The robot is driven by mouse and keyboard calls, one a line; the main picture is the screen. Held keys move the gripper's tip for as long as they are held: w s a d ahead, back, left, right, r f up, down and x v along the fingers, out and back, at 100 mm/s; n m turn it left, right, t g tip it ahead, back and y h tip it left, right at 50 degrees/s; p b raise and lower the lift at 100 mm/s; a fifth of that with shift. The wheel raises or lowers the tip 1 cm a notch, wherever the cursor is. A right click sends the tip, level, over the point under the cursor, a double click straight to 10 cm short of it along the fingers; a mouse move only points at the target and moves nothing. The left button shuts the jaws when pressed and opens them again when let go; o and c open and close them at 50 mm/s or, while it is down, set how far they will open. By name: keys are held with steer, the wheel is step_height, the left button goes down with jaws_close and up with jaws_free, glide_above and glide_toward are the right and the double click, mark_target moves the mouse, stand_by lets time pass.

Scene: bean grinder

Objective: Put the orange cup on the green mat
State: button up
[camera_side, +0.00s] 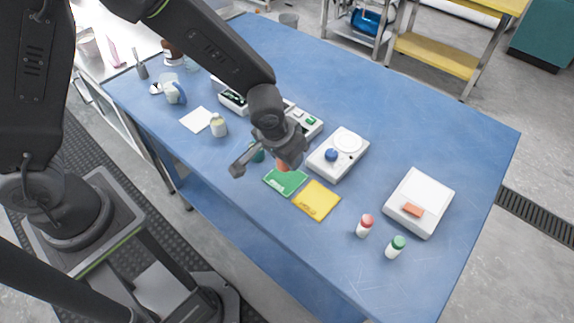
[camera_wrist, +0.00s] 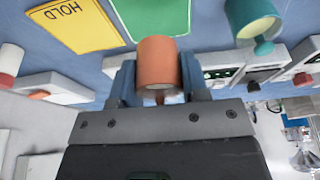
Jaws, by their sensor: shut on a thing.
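The orange cup (camera_wrist: 157,62) is between the two fingers of my gripper (camera_wrist: 158,80) in the wrist view, and the gripper is shut on it. In the side view only a small part of the orange cup (camera_side: 283,167) shows below my gripper (camera_side: 281,162). The green mat (camera_side: 285,181) lies flat on the blue table, just below the cup in the side view. In the wrist view the green mat (camera_wrist: 150,14) is at the top, beyond the cup. I cannot tell whether the cup touches the mat.
A yellow mat (camera_side: 317,200) marked HOLD lies beside the green mat. A teal cup (camera_wrist: 252,20) stands close by. A white scale-like device (camera_side: 338,154) with a blue knob and a grey-white box (camera_side: 419,202) are to the right. Two small bottles (camera_side: 364,226) stand near the front edge.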

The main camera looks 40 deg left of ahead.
mark_target(287, 176)
steer(key=shift+f, duration=2)
steer(key=o, duration=1)
steer(key=shift+f, duration=0.15)
steer(key=v, duration=1.2)
steer(key=shift+r, duration=0.2)
steer(key=s+a+r, duration=0.4)
steer(key=r, duration=0.1)
steer(key=s+a+r+t, duration=0.1)
steer(key=s+a+r, duration=0.3)
steer(key=s+a, duration=0.1)
steer(key=s+a+r+t, duration=0.1)
steer(key=s+a+r, duration=0.3)
steer(key=s+r, duration=0.1)
steer(key=shift+s+a+r, duration=0.1)
steer(key=shift+a+r, duration=0.15)
steer(key=shift+r, duration=0.1)
